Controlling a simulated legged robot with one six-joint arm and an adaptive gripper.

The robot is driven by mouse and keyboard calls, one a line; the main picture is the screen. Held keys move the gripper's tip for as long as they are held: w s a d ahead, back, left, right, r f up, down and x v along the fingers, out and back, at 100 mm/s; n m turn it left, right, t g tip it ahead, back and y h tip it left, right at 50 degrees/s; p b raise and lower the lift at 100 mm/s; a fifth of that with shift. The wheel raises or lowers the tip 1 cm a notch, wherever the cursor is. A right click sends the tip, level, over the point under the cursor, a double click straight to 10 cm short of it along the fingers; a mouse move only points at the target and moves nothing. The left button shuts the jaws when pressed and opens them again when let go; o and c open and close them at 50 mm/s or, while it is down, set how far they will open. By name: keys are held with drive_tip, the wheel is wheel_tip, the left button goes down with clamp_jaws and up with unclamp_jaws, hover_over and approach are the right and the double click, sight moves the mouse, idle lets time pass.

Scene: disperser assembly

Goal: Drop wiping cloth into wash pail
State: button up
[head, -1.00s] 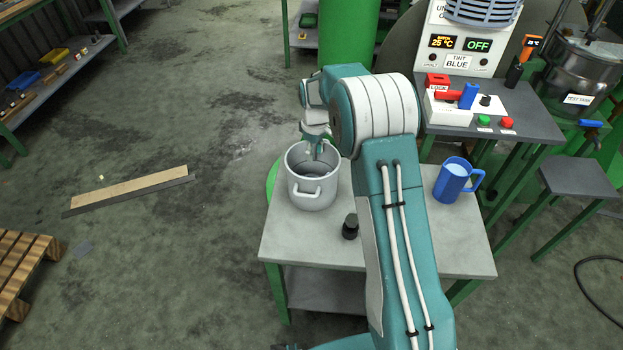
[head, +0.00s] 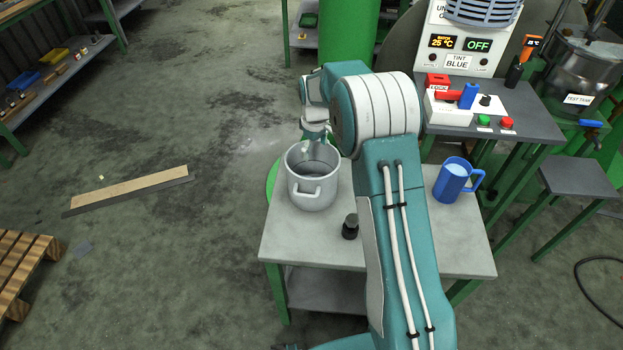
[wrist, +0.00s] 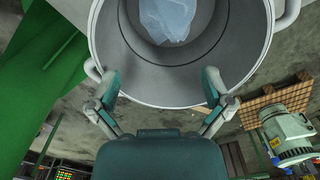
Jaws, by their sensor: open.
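The wash pail (head: 313,192) is a grey pot with side handles, upright on the grey table. In the wrist view the pail (wrist: 185,88) fills the upper middle. The wiping cloth (wrist: 168,18) is a pale blue crumpled piece inside the pail, apart from my fingers and cut by the top picture edge. In the head view I cannot make out the cloth. My gripper (wrist: 160,82) is open and empty, its two fingers spread over the pail's near rim. In the head view my gripper (head: 308,145) is at the pail's far rim, partly hidden by my arm.
A blue mug (head: 452,180) stands on the table right of my arm, and a small black cap-like object (head: 350,227) stands right of the pail. A control panel (head: 465,55) with switches is behind at right. A wooden pallet (head: 20,265) lies at the lower left; the floor between is mostly free.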

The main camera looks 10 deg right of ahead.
drive_tip(key=shift+r, duration=2.3)
wheel_tip(320, 180, up, 12)
drive_tip(key=s+r+m+t, duration=0.1)
drive_tip(key=s+r+m, duration=0.1)
drive_tip(key=s+r, duration=0.45)
drive_tip(key=s+r+m+t, duration=0.2)
drive_tip(key=s+r, duration=0.1)
drive_tip(key=s, duration=0.7)
drive_tip(key=s+f+m+t, duration=0.1)
drive_tip(key=s+f+m, duration=0.1)
drive_tip(key=s, duration=0.8)
drive_tip(key=s+f+m+t, duration=0.1)
drive_tip(key=s+f+m, duration=0.1)
drive_tip(key=s, duration=0.8)
drive_tip(key=shift+f+t, duration=0.25)
drive_tip(key=shift+t, duration=0.05)
